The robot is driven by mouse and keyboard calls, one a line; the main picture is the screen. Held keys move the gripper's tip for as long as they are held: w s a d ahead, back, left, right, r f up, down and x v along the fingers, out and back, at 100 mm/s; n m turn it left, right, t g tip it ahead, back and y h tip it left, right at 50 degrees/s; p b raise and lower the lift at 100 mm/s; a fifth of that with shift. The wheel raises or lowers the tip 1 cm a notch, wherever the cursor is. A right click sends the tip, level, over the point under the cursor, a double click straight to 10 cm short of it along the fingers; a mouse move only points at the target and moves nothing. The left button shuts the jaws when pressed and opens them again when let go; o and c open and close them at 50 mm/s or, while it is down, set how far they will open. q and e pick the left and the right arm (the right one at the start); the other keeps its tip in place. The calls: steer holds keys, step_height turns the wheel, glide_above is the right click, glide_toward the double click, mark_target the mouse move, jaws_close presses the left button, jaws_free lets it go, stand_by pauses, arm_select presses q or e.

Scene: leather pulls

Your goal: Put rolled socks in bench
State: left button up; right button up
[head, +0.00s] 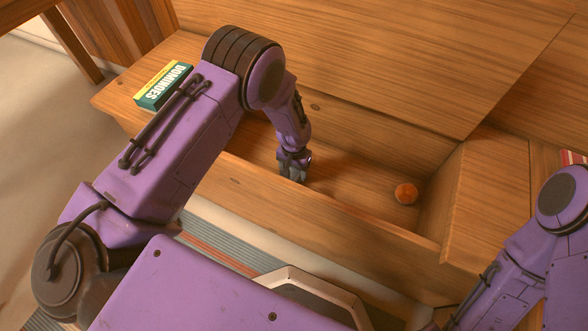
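The wooden bench (262,183) has its storage compartment open, and its floor is mostly bare. A small orange round bundle (405,193), which looks like the rolled socks, lies in the compartment near its right end. My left gripper (293,176) reaches down into the compartment, well to the left of the bundle and apart from it. Its fingers are small and dark, and I cannot tell whether they are open or shut. My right arm shows at the lower right, but its gripper is not in view.
A green and yellow dominoes box (163,86) lies on the bench top at the left. A large wooden panel (390,50) rises behind the compartment. A red striped item (572,158) shows at the right edge. A striped rug (215,245) lies in front of the bench.

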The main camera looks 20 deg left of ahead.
arm_select(q)
steer(key=shift+o, duration=1)
steer(key=shift+r, duration=0.15)
step_height(320, 180, up, 12)
steer(key=p, duration=0.5)
